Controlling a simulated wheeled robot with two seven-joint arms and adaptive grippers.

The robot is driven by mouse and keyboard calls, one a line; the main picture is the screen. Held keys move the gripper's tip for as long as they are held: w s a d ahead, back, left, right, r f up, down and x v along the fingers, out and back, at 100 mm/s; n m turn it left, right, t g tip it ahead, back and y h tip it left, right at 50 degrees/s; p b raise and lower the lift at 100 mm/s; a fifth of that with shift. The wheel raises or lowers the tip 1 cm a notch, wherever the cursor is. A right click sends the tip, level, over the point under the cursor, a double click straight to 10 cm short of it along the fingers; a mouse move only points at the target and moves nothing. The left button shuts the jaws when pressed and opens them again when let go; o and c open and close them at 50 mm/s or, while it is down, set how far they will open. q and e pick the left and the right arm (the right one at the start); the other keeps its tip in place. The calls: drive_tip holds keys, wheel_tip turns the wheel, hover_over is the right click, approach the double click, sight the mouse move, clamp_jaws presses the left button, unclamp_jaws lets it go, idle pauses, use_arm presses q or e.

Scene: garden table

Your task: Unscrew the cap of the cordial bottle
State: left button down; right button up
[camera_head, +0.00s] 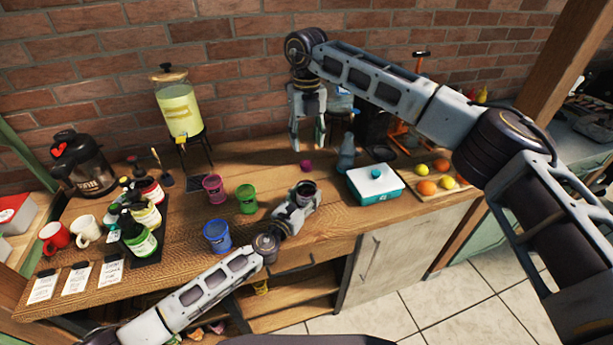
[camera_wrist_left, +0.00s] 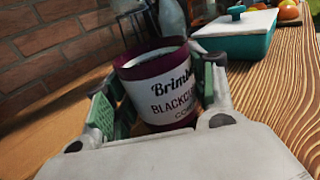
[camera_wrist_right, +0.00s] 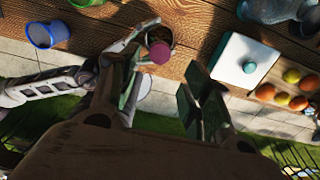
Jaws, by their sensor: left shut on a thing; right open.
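The cordial bottle (camera_wrist_left: 158,88), with a white "Blackcurrant" label and a dark purple rim, stands between the fingers of my left gripper (camera_wrist_left: 162,75). The left gripper is shut on it, above the wooden counter's front part in the head view (camera_head: 296,208). The bottle's top looks open and dark (camera_head: 306,188). The magenta cap (camera_head: 306,166) is apart from the bottle and appears in mid-air above it, below my right gripper (camera_head: 307,147). The right gripper is open, its fingers pointing down. In the right wrist view the cap (camera_wrist_right: 160,52) overlaps the bottle's edge.
A teal box with a white lid (camera_head: 376,184) and a fruit board (camera_head: 404,172) lie to the right. Blue (camera_head: 217,237), green (camera_head: 247,198) and pink (camera_head: 214,188) cups stand left. Several bottles sit on a black tray (camera_head: 150,257). A drink dispenser (camera_head: 180,110) stands behind.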

drive_tip(key=shift+s+a+f, duration=0.15)
drive_tip(key=shift+s+f, duration=0.05)
drive_tip(key=shift+f, duration=0.45)
drive_tip(key=shift+s+a+f+g+y, duration=0.25)
drive_tip(key=shift+a+g+y, duration=0.05)
drive_tip(key=shift+a, duration=0.3)
drive_tip(key=m, duration=0.3)
drive_tip(key=r+m, duration=0.1)
drive_tip(key=shift+w+r+m, duration=0.1)
drive_tip(key=shift+w+m, duration=0.15)
drive_tip(key=shift+m, duration=0.05)
drive_tip(key=m, duration=0.5)
drive_tip(key=shift+w+d+r+m, duration=0.2)
drive_tip(key=shift+d+r+m, duration=0.1)
drive_tip(key=shift+r, duration=0.05)
drive_tip(key=m, duration=0.6)
drive_tip(key=shift+w+d, duration=0.1)
drive_tip(key=shift+d, duration=0.2)
drive_tip(key=m, duration=0.6)
drive_tip(key=shift+d, duration=0.15)
